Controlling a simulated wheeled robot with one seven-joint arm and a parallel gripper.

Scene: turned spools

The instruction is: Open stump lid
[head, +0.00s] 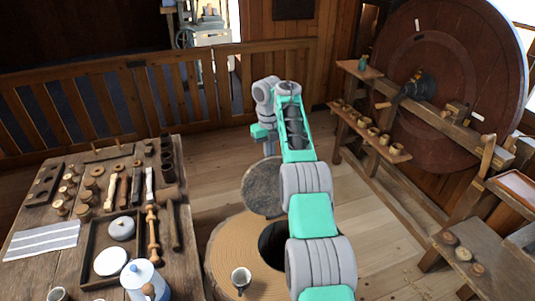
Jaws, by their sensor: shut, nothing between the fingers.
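The stump (225,252) stands at lower centre. Its top has a dark round opening, partly hidden behind my arm. The stump lid (262,190), a grey-brown disc, stands raised at the far side of the opening, its flat face towards me. My arm reaches over the stump, and my gripper (269,149) points down just above or behind the lid's top edge. The gripper is shut and empty. The fingertips are small and partly hidden, so I cannot tell whether they touch the lid.
A crowded wooden workbench (185,240) is at left. A low rack with cups (383,143) and a big wheel (465,70) are at right. A wooden railing (120,100) crosses behind. The floor between is clear.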

